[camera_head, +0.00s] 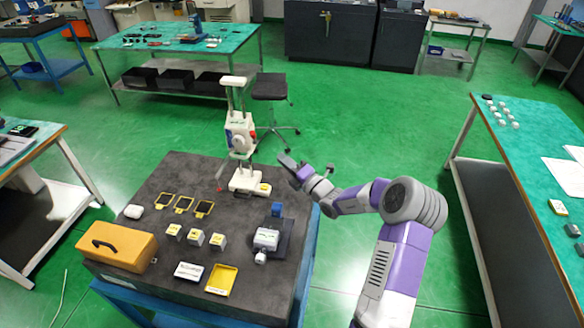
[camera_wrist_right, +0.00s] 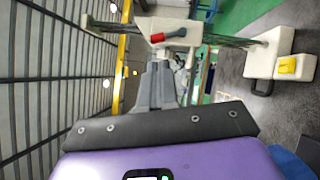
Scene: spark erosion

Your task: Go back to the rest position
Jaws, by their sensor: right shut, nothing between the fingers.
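My right arm, purple and grey, reaches in from the lower right in the head view. Its gripper (camera_head: 289,163) is in the air over the right back edge of the dark-topped bench (camera_head: 150,205), just right of the white column device (camera_head: 240,140). In the right wrist view the grey fingers (camera_wrist_right: 158,84) lie together, shut, with nothing between them. The column device (camera_wrist_right: 175,35) shows beyond them, lying sideways in that picture. My left gripper is not in view.
The bench holds an orange case (camera_head: 118,246), a yellow tray (camera_head: 222,280), a small white-and-blue device (camera_head: 267,239) and several small blocks. A stool (camera_head: 270,88) stands behind it. A teal table (camera_head: 535,135) is at the right. Green floor (camera_head: 390,130) lies open between.

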